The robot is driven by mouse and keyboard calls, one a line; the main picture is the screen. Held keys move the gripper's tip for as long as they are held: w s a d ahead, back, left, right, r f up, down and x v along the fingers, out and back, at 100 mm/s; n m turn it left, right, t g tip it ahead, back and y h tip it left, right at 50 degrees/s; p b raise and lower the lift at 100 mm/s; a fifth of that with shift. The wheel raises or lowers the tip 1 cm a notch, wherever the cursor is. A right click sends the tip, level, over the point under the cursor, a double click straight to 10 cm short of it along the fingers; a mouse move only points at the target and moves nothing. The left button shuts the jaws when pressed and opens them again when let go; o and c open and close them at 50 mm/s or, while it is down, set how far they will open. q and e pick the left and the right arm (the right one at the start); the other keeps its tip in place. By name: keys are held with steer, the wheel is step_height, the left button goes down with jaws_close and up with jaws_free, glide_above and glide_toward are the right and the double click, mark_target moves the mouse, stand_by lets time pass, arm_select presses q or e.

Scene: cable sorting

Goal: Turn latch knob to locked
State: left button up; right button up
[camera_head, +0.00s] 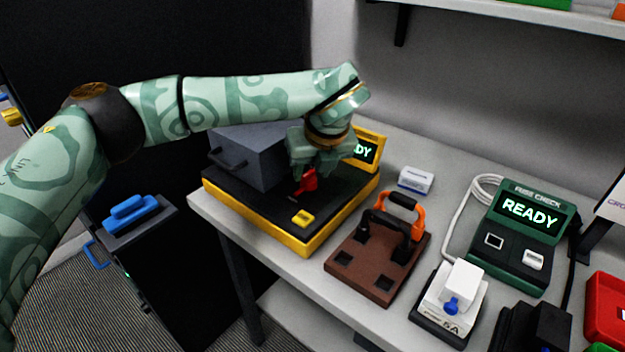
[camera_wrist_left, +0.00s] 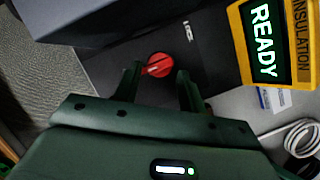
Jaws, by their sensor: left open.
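The latch knob is a red knob (camera_head: 307,182) on the black top of a yellow-edged tester (camera_head: 268,231), beside the grey box-shaped cover. In the left wrist view the knob (camera_wrist_left: 158,65) is a red disc with a raised grip bar, next to white lettering on the black top. My left gripper (camera_head: 306,184) is at the knob in the head view. In the left wrist view its two fingers (camera_wrist_left: 158,72) are open, one on each side of the knob. I cannot tell whether they touch it. My right gripper is not in view.
The grey cover (camera_head: 245,160) stands close on the left of the knob. The tester's READY display (camera_wrist_left: 264,40) is on the right. A brown block with an orange-black handle (camera_head: 375,262), a white box (camera_head: 415,180) and a green fuse checker (camera_head: 520,240) share the table.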

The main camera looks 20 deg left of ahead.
mark_target(309, 179)
arm_select(q)
steer(key=shift+b+x, duration=0.3)
steer(key=shift+x, duration=0.9)
steer(key=c, duration=0.6)
steer(key=shift+s, duration=0.1)
steer(key=shift+c, duration=0.2)
